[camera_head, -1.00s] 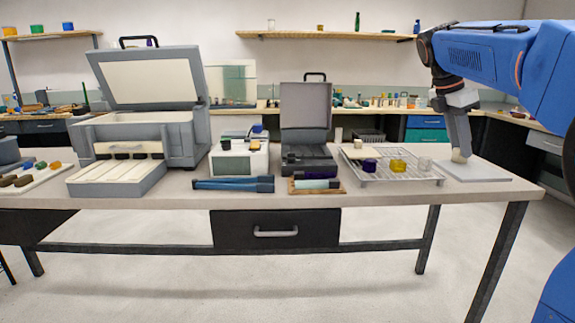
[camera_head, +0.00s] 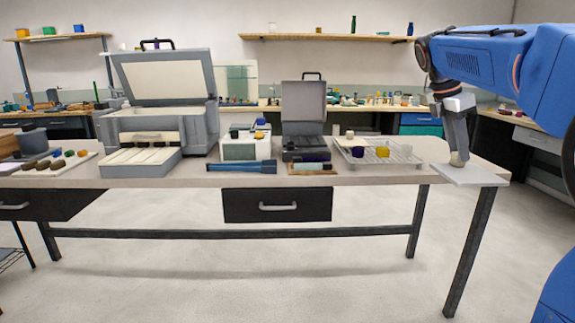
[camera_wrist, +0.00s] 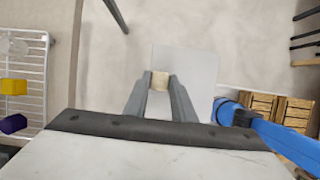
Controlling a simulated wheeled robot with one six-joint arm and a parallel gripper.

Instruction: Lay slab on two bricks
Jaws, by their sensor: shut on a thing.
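My gripper (camera_head: 458,160) is shut on a small pale beige block (camera_wrist: 160,83) on the flat light-grey slab (camera_head: 475,176). The slab hangs level below the fingers at the right end of the workbench, reaching past its edge. In the wrist view the slab (camera_wrist: 190,55) lies beyond the fingertips with pale floor around it. My gripper (camera_wrist: 160,95) hides part of its near side. I cannot make out two bricks as such in either view.
Slatted wooden crates (camera_wrist: 293,110) show at right in the wrist view. The workbench (camera_head: 350,179) also bears an open grey case (camera_head: 304,103) and a large open box (camera_head: 200,129).

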